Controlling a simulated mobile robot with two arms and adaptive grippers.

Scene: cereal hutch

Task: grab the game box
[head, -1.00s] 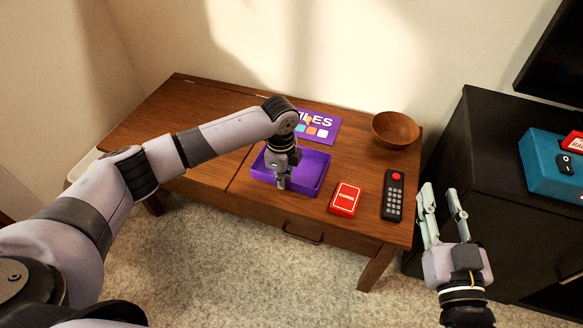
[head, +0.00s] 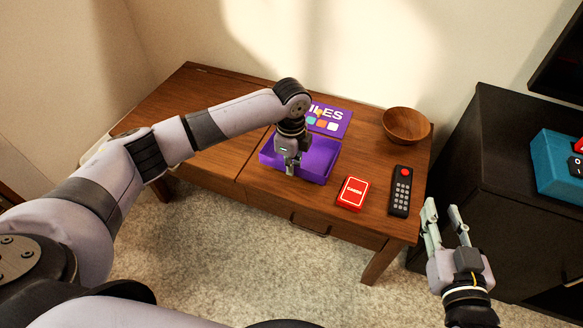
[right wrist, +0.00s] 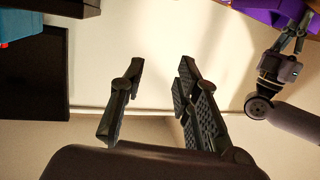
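The open purple box (head: 322,166), probably the game box, sits near the front of the wooden table. Its purple lid-like panel (head: 333,122), with partly hidden lettering and coloured squares, lies behind it. My left gripper (head: 290,170) points down at the box's front wall, left of its middle. Its fingers look close together, but whether they grip the wall is unclear. In the right wrist view, the left gripper (right wrist: 290,42) meets the purple box (right wrist: 268,10). My right gripper (head: 442,206) is open and empty, off the table's right end.
Right of the box on the table (head: 215,172) are a red card box (head: 353,193), a black remote (head: 400,191) and a wooden bowl (head: 404,125). A dark cabinet (head: 490,170) stands right, bearing a teal box (head: 556,165). The table's left part is clear.

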